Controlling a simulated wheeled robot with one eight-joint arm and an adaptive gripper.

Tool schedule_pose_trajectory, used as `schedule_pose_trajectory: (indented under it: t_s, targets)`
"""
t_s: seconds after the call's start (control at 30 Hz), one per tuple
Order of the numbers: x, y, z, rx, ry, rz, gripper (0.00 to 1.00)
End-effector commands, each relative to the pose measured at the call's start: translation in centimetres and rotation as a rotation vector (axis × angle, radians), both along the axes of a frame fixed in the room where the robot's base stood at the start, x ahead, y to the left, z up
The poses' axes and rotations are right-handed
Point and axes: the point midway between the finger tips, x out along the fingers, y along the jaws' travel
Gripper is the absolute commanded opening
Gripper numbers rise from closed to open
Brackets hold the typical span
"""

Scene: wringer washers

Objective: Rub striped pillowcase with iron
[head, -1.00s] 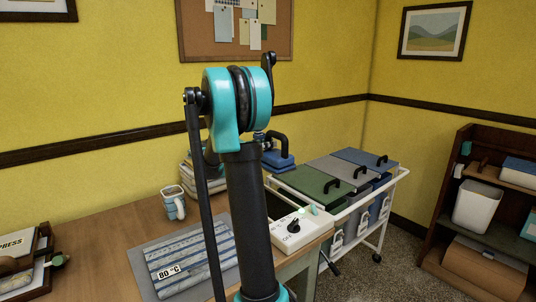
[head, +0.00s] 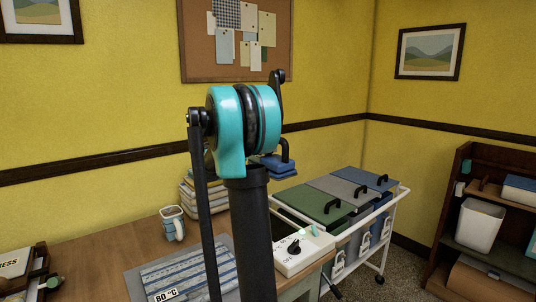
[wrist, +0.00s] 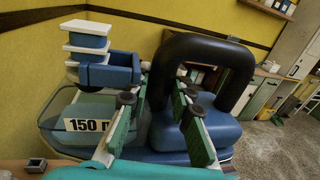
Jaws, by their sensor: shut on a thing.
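The iron (head: 277,166) is blue with a black arched handle, seen just right of my arm in the head view. In the wrist view its blue body (wrist: 215,137) and large handle fill the middle. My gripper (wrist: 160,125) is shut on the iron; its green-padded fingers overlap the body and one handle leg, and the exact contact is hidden. The striped pillowcase (head: 190,272), blue and white with an "80 °C" label, lies flat on a grey mat (head: 139,284) on the table. The iron is apart from it, behind and to the right.
A mug (head: 172,224) and a folded stack (head: 188,203) stand behind the pillowcase. A white dial box (head: 300,258) sits at the table's right edge. A cart with lidded bins (head: 312,203) is beyond. A rounded grey-teal thing marked "150" (wrist: 65,135) is left of the fingers.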

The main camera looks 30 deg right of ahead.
Motion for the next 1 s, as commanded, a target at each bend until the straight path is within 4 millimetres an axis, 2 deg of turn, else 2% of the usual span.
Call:
schedule_pose_trajectory:
  t_s: [0.5,1.0]
  targets:
    - [0.0,0.0,2.9,-0.004,0.000,0.000,0.00]
    - [0.0,0.0,3.1,-0.004,0.000,0.000,0.00]
